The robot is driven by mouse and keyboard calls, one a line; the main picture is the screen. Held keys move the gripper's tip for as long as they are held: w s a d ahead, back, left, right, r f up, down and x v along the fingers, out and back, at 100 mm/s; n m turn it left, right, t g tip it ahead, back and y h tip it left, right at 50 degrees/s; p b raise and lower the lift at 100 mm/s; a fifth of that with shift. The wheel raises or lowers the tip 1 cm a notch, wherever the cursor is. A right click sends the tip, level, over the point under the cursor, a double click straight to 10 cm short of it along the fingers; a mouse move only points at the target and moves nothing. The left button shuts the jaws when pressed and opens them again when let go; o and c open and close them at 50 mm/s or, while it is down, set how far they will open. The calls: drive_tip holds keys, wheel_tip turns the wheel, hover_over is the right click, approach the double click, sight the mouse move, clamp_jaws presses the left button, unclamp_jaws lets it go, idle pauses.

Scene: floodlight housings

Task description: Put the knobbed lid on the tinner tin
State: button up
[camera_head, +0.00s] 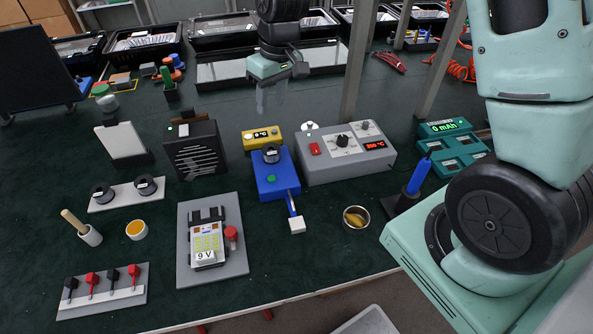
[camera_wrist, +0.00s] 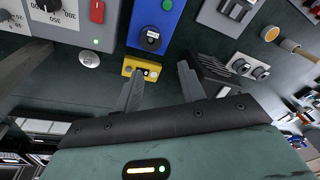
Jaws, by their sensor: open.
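A small round silver piece (camera_head: 308,127), which looks like the knobbed lid, lies on the dark green bench behind the grey control box. It also shows in the wrist view (camera_wrist: 89,58). A small white pot with orange contents (camera_head: 136,230), open on top, stands at the front left and may be the tinner tin; the wrist view shows it at the right (camera_wrist: 270,33). My gripper (camera_head: 267,105) is open and empty, pointing down above the bench behind the yellow meter box (camera_head: 262,137). In the wrist view the lid is left of both fingers (camera_wrist: 162,82).
The grey control box (camera_head: 345,153) and blue unit (camera_head: 275,174) stand near the lid. A black fan box (camera_head: 195,150) stands left of the yellow box. A metal bowl with brass-coloured filling (camera_head: 356,217) is at front right. Black trays line the back. The bench below my gripper is clear.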

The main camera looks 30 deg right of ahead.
drive_tip(key=s+a+r+n, duration=0.1)
drive_tip(key=s+a+r, duration=0.1)
drive_tip(key=s+a, duration=0.35)
drive_tip(key=s+a+r+n, duration=0.1)
drive_tip(key=s+a+r, duration=0.25)
drive_tip(key=s, duration=0.35)
drive_tip(key=s+a+n+g, duration=0.1)
drive_tip(key=s+a+n, duration=0.1)
drive_tip(key=s, duration=1.4)
drive_tip(key=shift+s+r+h, duration=0.15)
drive_tip(key=shift+s+h, duration=0.1)
drive_tip(key=shift+h, duration=0.15)
